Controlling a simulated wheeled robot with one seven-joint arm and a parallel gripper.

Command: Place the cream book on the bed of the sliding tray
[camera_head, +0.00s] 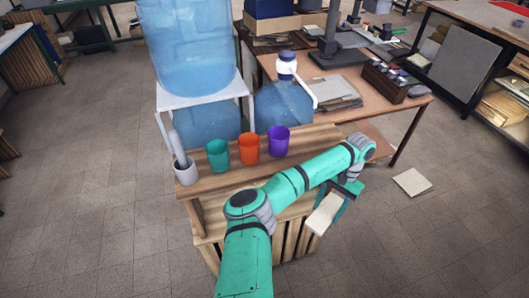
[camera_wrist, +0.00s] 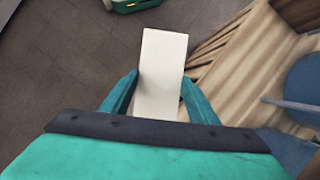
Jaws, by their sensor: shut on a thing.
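The cream book (camera_head: 323,214) is a pale slab held in my gripper (camera_head: 343,193), at the right side of the slatted wooden stand. In the wrist view the cream book (camera_wrist: 163,62) stands out lengthwise between the two teal fingers of my gripper (camera_wrist: 160,92), which are shut on its sides. Its near end is hidden by the gripper body. I cannot clearly make out the sliding tray; a brown wooden board (camera_head: 374,142) shows partly behind my arm, and I cannot tell whether it is the tray.
Teal (camera_head: 217,155), orange (camera_head: 249,149) and purple (camera_head: 278,141) cups stand on the wooden stand (camera_head: 200,204), near a large blue water bottle (camera_head: 188,45). A cluttered table (camera_head: 385,112) is behind. A pale square (camera_head: 412,182) lies on open floor at right.

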